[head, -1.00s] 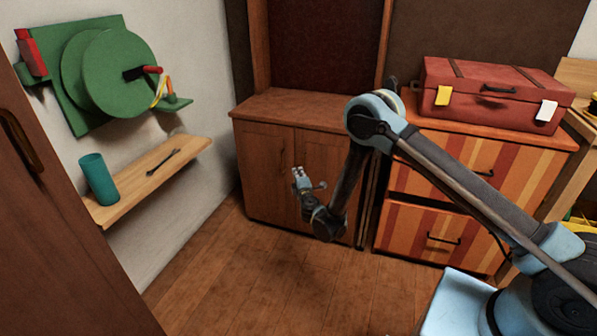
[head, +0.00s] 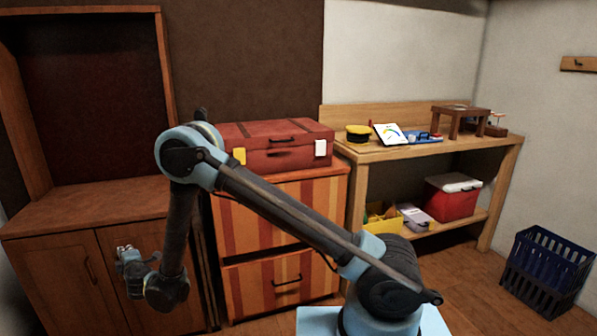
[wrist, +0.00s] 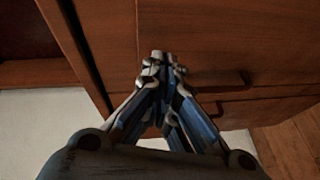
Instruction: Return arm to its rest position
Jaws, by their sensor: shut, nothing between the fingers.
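My arm is bent, with its elbow high and its forearm hanging down in front of the furniture in the head view. My gripper (head: 126,256) is at the lower left, in front of the brown wooden cabinet (head: 60,268). In the wrist view my gripper (wrist: 163,62) shows its fingertips together and nothing between them. A reddish-brown wooden front with a dark handle (wrist: 215,80) lies beyond the fingers there. I cannot tell whether the fingers touch it.
A striped drawer unit (head: 295,210) bears a red suitcase (head: 272,158) behind my arm. A wooden workbench (head: 430,152) stands at the back right, with a red cooler (head: 452,200) on its lower shelf. A blue crate (head: 545,275) sits at right. Some floor between is clear.

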